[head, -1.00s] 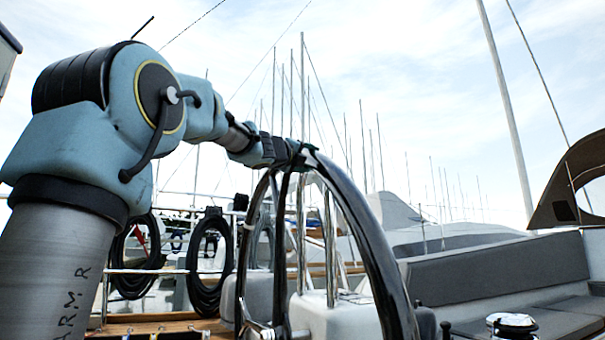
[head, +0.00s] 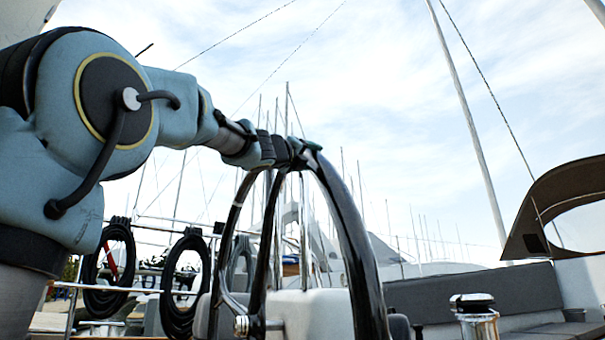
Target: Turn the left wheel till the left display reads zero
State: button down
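The left wheel (head: 352,240) is a large dark, glossy rim with metal spokes, seen nearly edge-on in the middle of the head view. Its lower part is cut off by the frame. My gripper (head: 305,150) is at the top of the rim, at the end of my blue arm reaching in from the left. It appears to touch or surround the rim there, but its fingers are too small and dark to tell whether they are closed. The left display is not visible in this view.
Coiled black ropes (head: 185,285) hang on a rail behind the wheel at left. A pale pedestal (head: 318,312) stands by the wheel. A grey bench back (head: 475,292) and a chrome winch (head: 475,315) are at the right. Open sky lies above.

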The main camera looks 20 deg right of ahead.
aim_at(311, 162)
jog(key=shift+m+h, duration=0.4)
jog(key=shift+m, duration=0.3)
jog(key=shift+s+d+f+b, duration=0.15)
jog(key=shift+s+f+b, duration=0.55)
jog(key=shift+s+b, duration=0.25)
jog(key=shift+s+d+f+b, duration=0.1)
jog(key=shift+s+f+b, duration=0.65)
jog(key=shift+b, duration=0.25)
jog(key=shift+s+r, duration=0.1)
jog(key=shift+c, duration=1.4)
grip_release()
jog(key=shift+o, duration=0.9)
